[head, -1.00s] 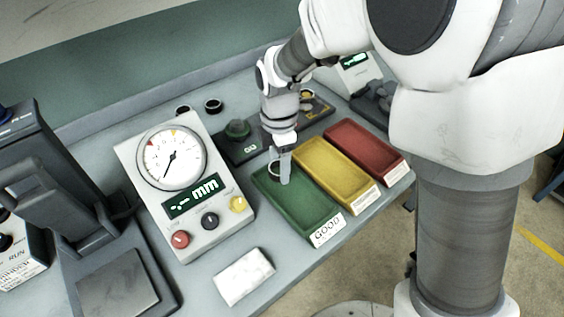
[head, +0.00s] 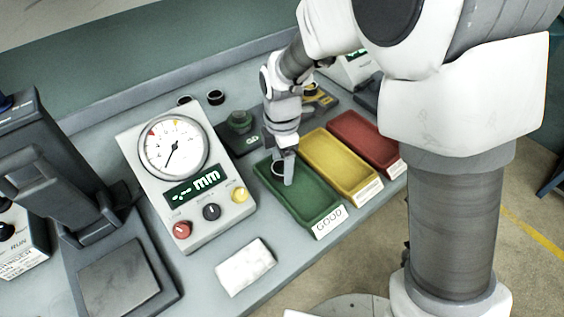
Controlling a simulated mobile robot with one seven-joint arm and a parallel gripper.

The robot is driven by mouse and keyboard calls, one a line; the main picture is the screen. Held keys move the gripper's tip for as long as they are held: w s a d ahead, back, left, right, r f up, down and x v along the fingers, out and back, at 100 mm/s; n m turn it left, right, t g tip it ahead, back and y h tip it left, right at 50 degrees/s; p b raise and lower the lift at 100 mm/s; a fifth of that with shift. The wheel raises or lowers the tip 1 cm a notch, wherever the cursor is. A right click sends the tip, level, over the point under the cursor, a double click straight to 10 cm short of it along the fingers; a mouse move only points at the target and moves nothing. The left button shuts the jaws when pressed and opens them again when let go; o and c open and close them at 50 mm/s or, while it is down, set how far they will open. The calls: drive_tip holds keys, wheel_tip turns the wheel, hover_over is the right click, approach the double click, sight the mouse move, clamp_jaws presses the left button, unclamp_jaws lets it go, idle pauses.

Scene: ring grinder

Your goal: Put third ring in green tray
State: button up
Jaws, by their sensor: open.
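The green tray (head: 311,207) lies on the bench, with a GOOD label on its front edge. My gripper (head: 284,178) points down over the back end of this tray, with its fingertips low in it. A dark ring (head: 276,168) shows in the tray's back left, right beside the fingers; whether it touches them I cannot tell. My gripper is open. Two dark rings, one (head: 215,97) and another (head: 184,100), lie at the back of the bench behind the gauge.
A yellow tray (head: 340,166) and a red tray (head: 366,145) stand right of the green one. A dial gauge box (head: 190,205) stands at left, with a dark GO block (head: 240,122) behind. A white cloth (head: 245,266) lies in front. A grey machine (head: 60,170) stands far left.

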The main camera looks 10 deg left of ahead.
wheel_tip(320, 180, up, 12)
drive_tip(key=p, duration=0.2)
drive_tip(key=s+d+r+m+t, duration=0.1)
drive_tip(key=d+r+m, duration=0.4)
drive_tip(key=d, duration=0.2)
drive_tip(key=s+d+r+m+t, duration=0.2)
drive_tip(key=s+d+m, duration=0.4)
drive_tip(key=d+m, duration=0.2)
drive_tip(key=s+d+r+m+t, duration=0.2)
drive_tip(key=s+d+m, duration=0.4)
drive_tip(key=m, duration=0.5)
drive_tip(key=shift+s+d+r+m+t, duration=0.3)
drive_tip(key=shift+s+d+r, duration=0.1)
drive_tip(key=shift+d, duration=0.85)
wheel_tip(320, 180, up, 3)
drive_tip(key=shift+f+p, duration=0.2)
drive_tip(key=shift+p, duration=0.95)
